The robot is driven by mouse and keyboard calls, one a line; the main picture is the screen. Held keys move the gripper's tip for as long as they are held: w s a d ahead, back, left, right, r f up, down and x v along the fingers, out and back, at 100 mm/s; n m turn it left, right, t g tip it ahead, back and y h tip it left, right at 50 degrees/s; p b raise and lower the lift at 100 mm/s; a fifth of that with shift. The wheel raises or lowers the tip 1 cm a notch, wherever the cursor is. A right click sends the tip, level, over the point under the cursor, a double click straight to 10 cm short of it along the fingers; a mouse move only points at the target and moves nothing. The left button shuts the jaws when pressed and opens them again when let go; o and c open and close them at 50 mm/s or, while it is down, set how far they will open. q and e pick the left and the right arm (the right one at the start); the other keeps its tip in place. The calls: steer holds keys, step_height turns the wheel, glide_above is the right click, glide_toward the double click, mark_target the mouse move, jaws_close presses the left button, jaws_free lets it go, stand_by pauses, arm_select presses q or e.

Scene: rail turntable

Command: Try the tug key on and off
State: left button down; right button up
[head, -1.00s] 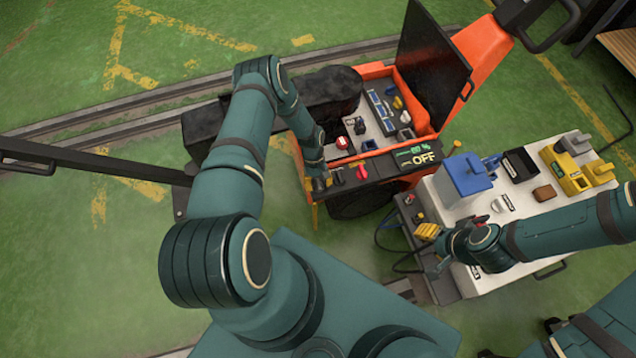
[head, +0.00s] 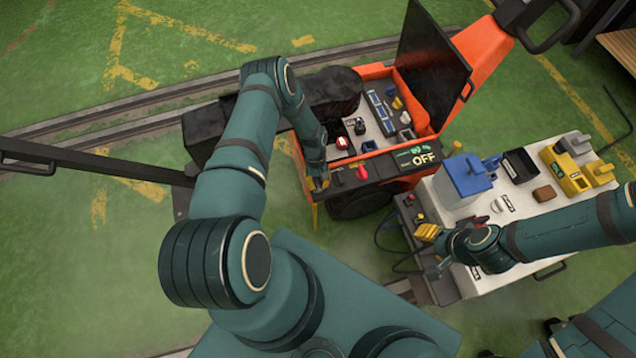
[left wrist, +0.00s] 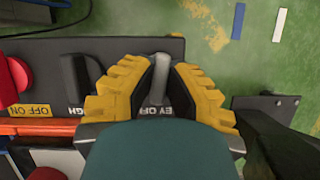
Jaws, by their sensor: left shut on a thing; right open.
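The orange tug (head: 466,43) stands with its black lid raised and its compartment open. Its dark control panel (head: 378,172) runs along the near edge, with a display (head: 424,159) reading OFF and a battery percentage in green. My left gripper (head: 318,187) is at the panel's left end. In the left wrist view its yellow fingers (left wrist: 160,85) are shut on the grey key (left wrist: 159,80), with a partly covered KEY label below it. My right gripper (head: 442,266) is open and empty beside the white cart's near left corner.
A red knob (head: 362,172) and a dark lever (left wrist: 76,78) sit along the panel beside the key. The white cart (head: 510,215) carries a blue box (head: 465,178), a black bin (head: 521,164) and a yellow device (head: 565,170). Green floor lies open at the left.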

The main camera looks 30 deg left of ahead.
arm_select(q)
steer(key=m+g+y, duration=0.1)
steer(key=m, duration=0.3)
steer(key=m+y, duration=0.2)
steer(key=m, duration=0.2)
steer(key=m+y, duration=0.1)
steer(key=m, duration=0.3)
steer(key=shift+y, duration=0.3)
steer(key=shift+m+t+y, duration=0.3)
steer(key=shift+m+y, duration=0.3)
steer(key=shift+m, duration=1.6)
steer(key=shift+s, duration=0.1)
steer(key=c, duration=1)
jaws_free()
